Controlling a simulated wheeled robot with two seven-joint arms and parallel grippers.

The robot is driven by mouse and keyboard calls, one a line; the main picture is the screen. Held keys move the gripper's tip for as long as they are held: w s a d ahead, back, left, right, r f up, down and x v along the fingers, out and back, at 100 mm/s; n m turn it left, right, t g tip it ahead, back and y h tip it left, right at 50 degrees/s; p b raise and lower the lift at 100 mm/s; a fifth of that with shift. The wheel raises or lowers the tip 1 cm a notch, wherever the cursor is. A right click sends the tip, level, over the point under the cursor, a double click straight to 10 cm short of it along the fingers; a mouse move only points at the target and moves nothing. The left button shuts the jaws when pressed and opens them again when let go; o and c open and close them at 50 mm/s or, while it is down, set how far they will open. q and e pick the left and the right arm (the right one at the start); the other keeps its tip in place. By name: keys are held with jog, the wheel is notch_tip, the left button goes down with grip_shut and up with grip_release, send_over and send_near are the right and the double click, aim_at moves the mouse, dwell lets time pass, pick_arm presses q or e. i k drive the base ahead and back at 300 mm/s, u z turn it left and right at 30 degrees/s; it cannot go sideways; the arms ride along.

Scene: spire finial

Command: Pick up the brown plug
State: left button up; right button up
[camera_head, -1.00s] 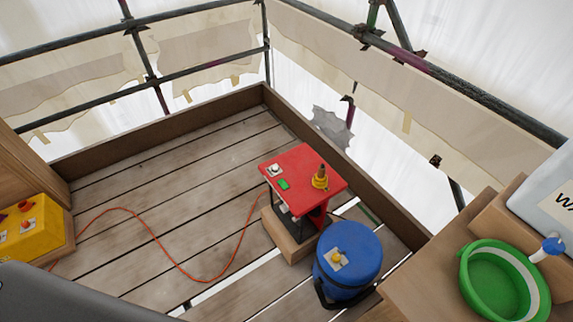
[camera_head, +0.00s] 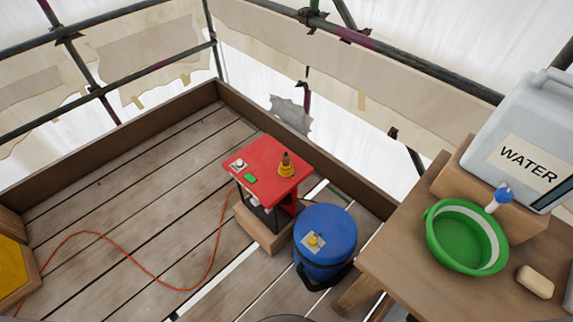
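What looks like the brown plug (camera_head: 287,157) stands upright in a yellow collar (camera_head: 286,171) on the red-topped machine (camera_head: 262,158). It is small at this distance, and its lower end is hidden in the collar. Neither of my grippers is in view.
The machine stands on a wooden block (camera_head: 262,234). A blue drum (camera_head: 325,242) stands close to its right. A wooden table (camera_head: 400,270) at the right holds a green basin (camera_head: 448,250), a water container (camera_head: 520,130) and soap (camera_head: 535,282). An orange cable (camera_head: 150,277) crosses the open plank floor.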

aim_at(285, 164)
jog(key=u, duration=0.5)
jog(key=k, duration=1.2)
jog(key=z, duration=0.75)
jog(key=i, duration=1)
jog(key=z, duration=0.7)
